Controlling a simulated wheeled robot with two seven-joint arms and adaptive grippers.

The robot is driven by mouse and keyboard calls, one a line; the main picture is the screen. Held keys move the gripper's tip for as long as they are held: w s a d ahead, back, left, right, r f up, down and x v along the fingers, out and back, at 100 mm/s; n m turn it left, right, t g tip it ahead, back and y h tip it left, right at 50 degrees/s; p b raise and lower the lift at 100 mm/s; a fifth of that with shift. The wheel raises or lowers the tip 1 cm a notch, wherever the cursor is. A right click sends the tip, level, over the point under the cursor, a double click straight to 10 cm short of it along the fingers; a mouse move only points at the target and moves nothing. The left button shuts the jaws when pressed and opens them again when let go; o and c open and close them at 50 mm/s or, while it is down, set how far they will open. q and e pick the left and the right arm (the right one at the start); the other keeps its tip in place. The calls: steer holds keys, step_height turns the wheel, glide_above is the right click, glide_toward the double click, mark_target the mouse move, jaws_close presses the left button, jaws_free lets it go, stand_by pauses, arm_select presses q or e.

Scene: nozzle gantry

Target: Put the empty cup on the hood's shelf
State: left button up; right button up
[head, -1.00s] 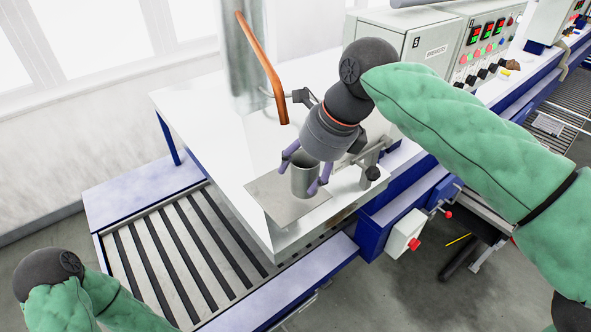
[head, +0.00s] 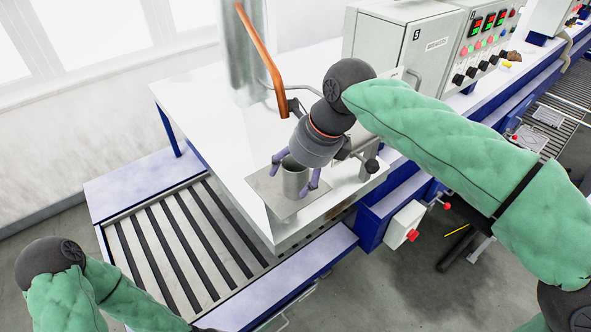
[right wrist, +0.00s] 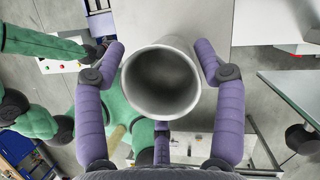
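The cup (head: 294,180) is a plain grey metal cylinder, upright in the head view. My right gripper (head: 293,172) comes down from above with its purple fingers on either side of the cup, shut on it. In the right wrist view the cup (right wrist: 161,84) shows its round mouth and an empty grey inside, between the two fingers. Below the cup in the head view is a thin grey metal plate (head: 264,183), which looks like the hood's shelf, on the white hood (head: 225,150). I cannot tell whether the cup's base touches it. My left gripper is out of view.
A silver duct (head: 243,60) with an orange pipe (head: 262,65) rises behind the gripper. A grey control cabinet (head: 395,45) stands to the right. A small box with a red button (head: 404,226) is at the blue frame. A slatted conveyor (head: 185,240) runs below the hood's left side.

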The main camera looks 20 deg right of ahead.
steer(key=shift+r, duration=0.2)
steer(key=shift+d+r, duration=0.1)
steer(key=shift+r, duration=0.2)
steer(key=v, duration=1.1)
steer(key=shift+s+r, duration=0.15)
steer(key=shift+s, duration=0.05)
steer(key=shift+d, duration=0.1)
